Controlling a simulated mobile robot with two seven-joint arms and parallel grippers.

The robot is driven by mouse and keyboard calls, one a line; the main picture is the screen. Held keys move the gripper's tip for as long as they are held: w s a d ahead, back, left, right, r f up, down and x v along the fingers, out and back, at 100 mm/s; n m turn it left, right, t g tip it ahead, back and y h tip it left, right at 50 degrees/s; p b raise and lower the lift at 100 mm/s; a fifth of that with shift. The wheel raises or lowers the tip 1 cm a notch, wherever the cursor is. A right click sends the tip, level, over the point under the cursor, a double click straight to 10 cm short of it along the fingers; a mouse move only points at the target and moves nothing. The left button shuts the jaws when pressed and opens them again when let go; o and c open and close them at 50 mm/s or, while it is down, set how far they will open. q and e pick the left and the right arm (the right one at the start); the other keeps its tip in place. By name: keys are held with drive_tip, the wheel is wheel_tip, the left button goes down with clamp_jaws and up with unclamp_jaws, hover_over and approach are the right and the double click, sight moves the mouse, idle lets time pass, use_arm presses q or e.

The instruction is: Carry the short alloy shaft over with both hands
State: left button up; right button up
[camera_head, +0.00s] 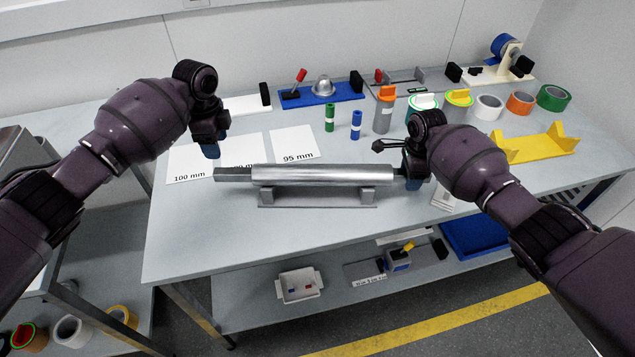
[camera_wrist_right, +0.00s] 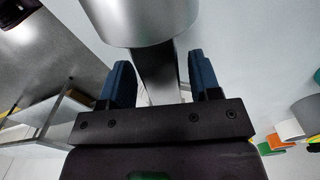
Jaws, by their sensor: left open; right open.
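The short alloy shaft (camera_head: 310,174) lies level on a low grey stand (camera_head: 318,198) on the bench. It has a thick bright middle and thinner, darker ends. My left gripper (camera_head: 211,151) is open, its blue fingertips just above and behind the shaft's left end. My right gripper (camera_head: 409,168) is at the right end and hides part of it. In the right wrist view the blue fingers of the right gripper (camera_wrist_right: 162,82) stand apart, with the narrow shaft end (camera_wrist_right: 158,72) between them. The thick part (camera_wrist_right: 140,18) shows beyond. I cannot tell whether either finger touches it.
White cards (camera_head: 292,144) marked with sizes lie behind the shaft. Small bottles, tape rolls (camera_head: 489,106) and a blue tool board (camera_head: 318,94) stand along the back. A yellow cradle (camera_head: 535,147) is at the right. The bench front left is clear.

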wheel_tip(320, 180, up, 11)
drive_tip(key=shift+r, duration=0.2)
idle(0.7)
